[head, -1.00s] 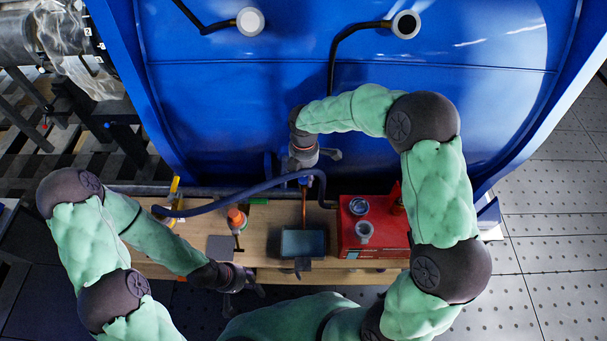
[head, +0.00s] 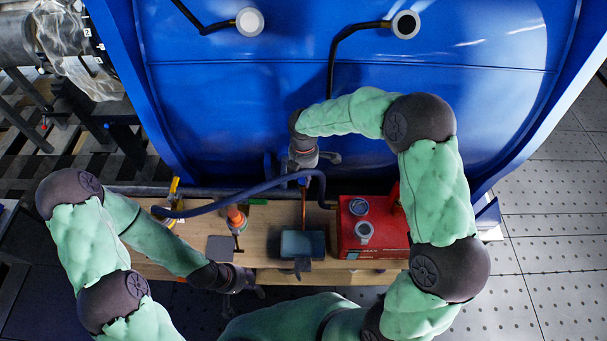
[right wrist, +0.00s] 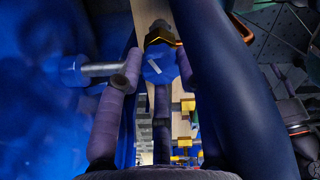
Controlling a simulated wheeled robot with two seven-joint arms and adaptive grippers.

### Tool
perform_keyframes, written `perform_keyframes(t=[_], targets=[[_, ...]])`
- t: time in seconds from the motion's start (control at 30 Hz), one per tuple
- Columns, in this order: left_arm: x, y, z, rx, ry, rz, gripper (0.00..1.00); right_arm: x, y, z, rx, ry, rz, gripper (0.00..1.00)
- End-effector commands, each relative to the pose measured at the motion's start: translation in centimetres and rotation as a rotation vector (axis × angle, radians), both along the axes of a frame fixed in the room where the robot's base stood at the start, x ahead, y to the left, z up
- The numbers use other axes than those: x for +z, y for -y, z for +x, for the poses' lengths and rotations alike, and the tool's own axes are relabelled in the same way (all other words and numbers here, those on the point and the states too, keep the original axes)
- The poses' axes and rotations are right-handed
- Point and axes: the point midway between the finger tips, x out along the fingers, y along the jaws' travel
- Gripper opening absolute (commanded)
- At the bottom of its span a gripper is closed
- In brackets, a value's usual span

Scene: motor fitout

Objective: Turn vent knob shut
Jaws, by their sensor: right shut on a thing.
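A blue knob (right wrist: 160,66) with a white mark on its face is between the fingers of my right gripper (right wrist: 153,77) in the right wrist view. The gripper is shut on it. In the head view my right gripper (head: 304,164) is at the lower front of the blue tank (head: 230,115), and my own wrist hides the knob there. My left gripper (head: 246,284) is over the front edge of the wooden bench (head: 265,225). Its fingers are too small and dark to tell whether they are open.
A red box (head: 375,238) with round fittings on top stands right of centre on the bench. A dark tray (head: 302,244) and an orange-capped item (head: 236,217) are left of it. A blue hose (head: 235,203) arches across the bench. A metal stem (right wrist: 100,69) sits left of the knob.

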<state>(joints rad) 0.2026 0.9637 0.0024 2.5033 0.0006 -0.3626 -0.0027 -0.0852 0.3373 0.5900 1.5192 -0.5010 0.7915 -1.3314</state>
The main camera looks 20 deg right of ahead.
Motion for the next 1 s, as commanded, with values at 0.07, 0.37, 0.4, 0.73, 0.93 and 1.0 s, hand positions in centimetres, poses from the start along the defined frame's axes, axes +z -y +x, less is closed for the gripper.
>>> perform_keyframes(t=[0.07,0.37,0.4,0.73,0.93,1.0], targets=[[-0.1,0.0,0.0,0.0,0.0,0.0,0.4,0.0,0.0,0.0,-0.026,0.0,0.0,0.04],[-0.6,0.0,0.0,0.0,0.0,0.0,0.4,-0.1,0.0,0.0,-0.228,0.0,0.0,0.04],[-0.7,0.0,0.0,0.0,0.0,0.0,0.4,-0.1,0.0,0.0,-0.265,0.001,0.0,0.04],[-1.5,0.0,0.0,0.0,0.0,0.0,0.4,-0.1,0.0,0.0,-0.579,0.0,0.001,0.04],[-2.1,0.0,0.0,0.0,0.0,0.0,0.4,-0.1,0.0,0.0,-0.768,0.001,0.0,0.04],[-2.3,0.0,0.0,0.0,0.0,0.0,0.4,-0.1,0.0,0.0,-0.835,0.001,0.0,0.04]])
